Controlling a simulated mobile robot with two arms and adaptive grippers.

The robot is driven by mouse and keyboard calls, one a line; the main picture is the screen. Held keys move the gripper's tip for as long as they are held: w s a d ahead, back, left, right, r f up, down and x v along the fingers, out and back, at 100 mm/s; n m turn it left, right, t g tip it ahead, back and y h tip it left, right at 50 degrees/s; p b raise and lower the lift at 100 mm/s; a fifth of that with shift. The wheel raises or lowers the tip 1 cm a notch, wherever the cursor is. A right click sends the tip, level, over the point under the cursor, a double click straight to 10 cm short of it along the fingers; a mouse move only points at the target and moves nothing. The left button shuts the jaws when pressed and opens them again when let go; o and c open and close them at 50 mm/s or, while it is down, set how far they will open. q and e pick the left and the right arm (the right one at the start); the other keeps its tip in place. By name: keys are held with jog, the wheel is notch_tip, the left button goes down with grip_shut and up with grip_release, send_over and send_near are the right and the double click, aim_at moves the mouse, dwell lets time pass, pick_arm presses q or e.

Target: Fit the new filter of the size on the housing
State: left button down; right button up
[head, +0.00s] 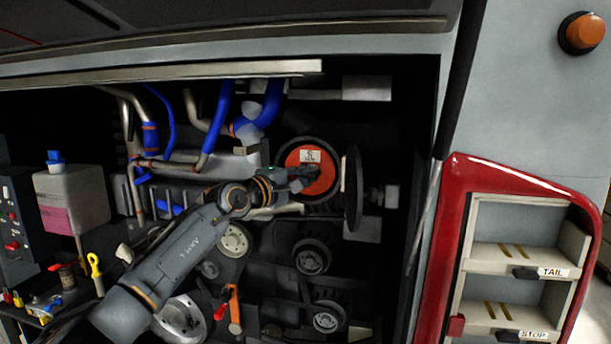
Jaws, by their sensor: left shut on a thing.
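A round orange-red filter (322,184) with a white label (309,156) on its face sits within the dark ring of the round housing (311,140) in the engine bay. I cannot tell how deep it is seated, and the label is too small to read. A dark round cover (353,188) stands edge-on, swung open at the right of the housing. My left gripper (302,180) reaches in from the lower left and is shut on the orange-red filter at the front of its face. The gripper hides the filter's lower left part. My right gripper is not in view.
Blue hoses (218,117) and metal pipes run above and left of the arm. Pulleys (311,257) lie below the housing. A pale tank (72,199) stands at the left. A red-framed lamp panel (444,250) is at the right, beyond the bay edge.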

pick_arm(q)
jog(key=shift+w+r, duration=0.1)
jog(key=shift+w+d, duration=0.15)
jog(key=shift+w, duration=0.2)
jog(key=shift+w+d, duration=0.2)
jog(key=shift+w, duration=0.35)
jog(key=c, duration=0.9)
grip_release()
jog(key=shift+f, duration=0.3)
jog(key=shift+a, duration=0.1)
